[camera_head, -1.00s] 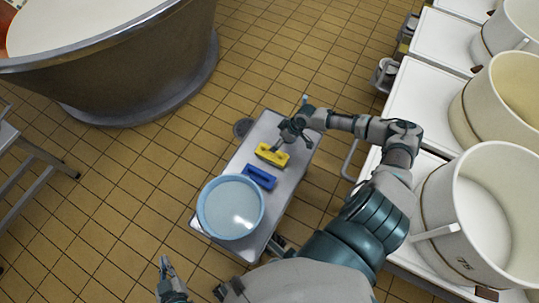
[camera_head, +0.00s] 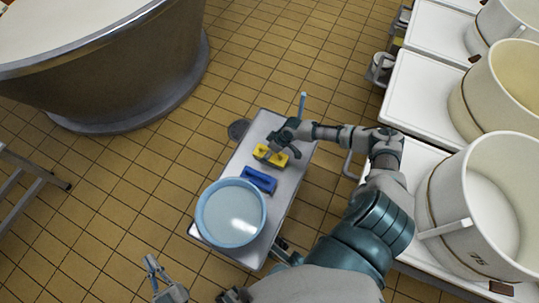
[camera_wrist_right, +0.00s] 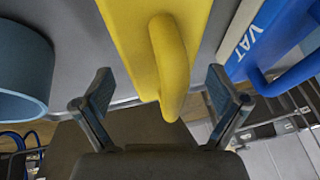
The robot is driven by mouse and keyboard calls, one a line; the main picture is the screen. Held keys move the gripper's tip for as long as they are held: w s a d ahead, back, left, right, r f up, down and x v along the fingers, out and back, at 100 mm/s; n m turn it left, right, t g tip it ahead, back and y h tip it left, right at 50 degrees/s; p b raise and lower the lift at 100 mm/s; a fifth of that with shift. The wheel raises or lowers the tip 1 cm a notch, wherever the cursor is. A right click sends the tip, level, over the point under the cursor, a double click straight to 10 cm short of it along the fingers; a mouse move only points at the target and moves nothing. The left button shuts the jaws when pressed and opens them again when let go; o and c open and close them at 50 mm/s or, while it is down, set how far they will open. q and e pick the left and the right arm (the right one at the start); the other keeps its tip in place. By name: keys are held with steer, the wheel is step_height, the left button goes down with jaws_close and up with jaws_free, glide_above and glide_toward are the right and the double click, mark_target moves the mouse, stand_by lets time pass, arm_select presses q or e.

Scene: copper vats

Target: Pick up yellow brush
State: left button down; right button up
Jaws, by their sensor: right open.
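The yellow brush (camera_head: 264,153) lies on the grey cart top (camera_head: 222,172), beyond a blue brush (camera_head: 260,179). My right gripper (camera_head: 276,150) is just over the yellow brush and partly covers its far end. The open fingers of my right gripper (camera_wrist_right: 164,88) are on either side of this handle, with gaps visible. My left gripper (camera_head: 152,271) is open and empty at the lower left, above the floor, away from the cart.
A light blue basin (camera_head: 231,212) stands at the near end of the cart. The blue brush (camera_wrist_right: 275,35) also shows at the right in the wrist view. A large copper vat (camera_head: 120,80) stands at the upper left. White buckets (camera_head: 495,200) stand on white tables at the right.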

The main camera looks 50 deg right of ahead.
steer(key=c, duration=1.4)
arm_select(q)
steer(key=shift+w, duration=0.1)
arm_select(e)
steer(key=shift+r, duration=0.15)
